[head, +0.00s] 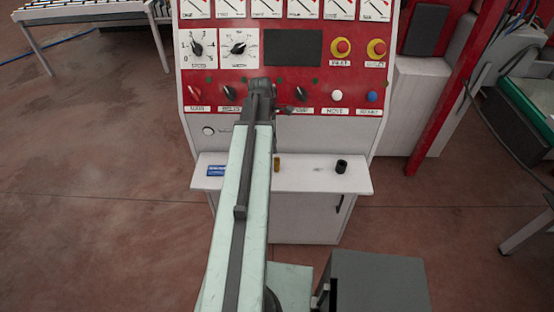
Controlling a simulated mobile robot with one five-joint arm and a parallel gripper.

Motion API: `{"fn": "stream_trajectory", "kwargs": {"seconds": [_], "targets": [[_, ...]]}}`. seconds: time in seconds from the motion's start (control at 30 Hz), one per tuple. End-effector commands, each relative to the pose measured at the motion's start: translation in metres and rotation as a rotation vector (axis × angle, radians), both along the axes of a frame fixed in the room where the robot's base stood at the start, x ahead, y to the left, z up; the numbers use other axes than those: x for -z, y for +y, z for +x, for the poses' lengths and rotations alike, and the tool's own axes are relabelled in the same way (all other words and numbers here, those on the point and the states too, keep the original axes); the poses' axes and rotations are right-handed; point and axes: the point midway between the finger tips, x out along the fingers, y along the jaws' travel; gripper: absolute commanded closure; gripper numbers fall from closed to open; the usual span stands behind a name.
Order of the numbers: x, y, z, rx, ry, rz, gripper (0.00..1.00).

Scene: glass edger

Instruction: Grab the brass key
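No key shape is clear. A small brass-coloured object (277,163) stands on the white shelf (258,183) of the control cabinet, just right of my arm; it is too small to tell if it is the brass key. A thin, pale grey item (318,168) lies farther right on the shelf and is also too small to name. My arm reaches forward over the shelf and hides part of it. My gripper (264,98) is at the arm's far end, in front of the red switch panel, above and beyond the shelf. Its fingers are not clear.
A blue box (216,170) lies on the shelf's left and a black cylinder (341,166) stands on its right. The red panel (320,92) carries knobs and buttons. A roller table (90,18) is back left; a red post (455,95) is right.

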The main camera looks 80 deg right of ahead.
Motion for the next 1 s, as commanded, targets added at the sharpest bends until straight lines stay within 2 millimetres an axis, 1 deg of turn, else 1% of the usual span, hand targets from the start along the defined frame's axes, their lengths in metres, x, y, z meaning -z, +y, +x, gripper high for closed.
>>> {"fn": "stream_trajectory", "kwargs": {"seconds": [0.07, 0.23, 0.3, 0.4, 0.47, 0.73, 0.8, 1.0], "targets": [[0.006, 0.000, 0.000, 0.000, 0.000, 0.000, 0.65], [0.028, 0.000, -0.002, 0.001, 0.000, 0.000, 0.65], [0.031, 0.000, -0.003, 0.001, 0.000, 0.000, 0.65], [0.029, 0.000, -0.003, 0.001, 0.000, 0.000, 0.65], [0.034, 0.001, -0.004, 0.002, 0.000, 0.000, 0.65], [0.078, 0.004, -0.014, 0.002, -0.001, -0.001, 0.65], [0.082, 0.003, -0.015, 0.002, -0.001, 0.000, 0.65], [0.078, 0.003, -0.015, 0.002, -0.001, 0.000, 0.65]]}}
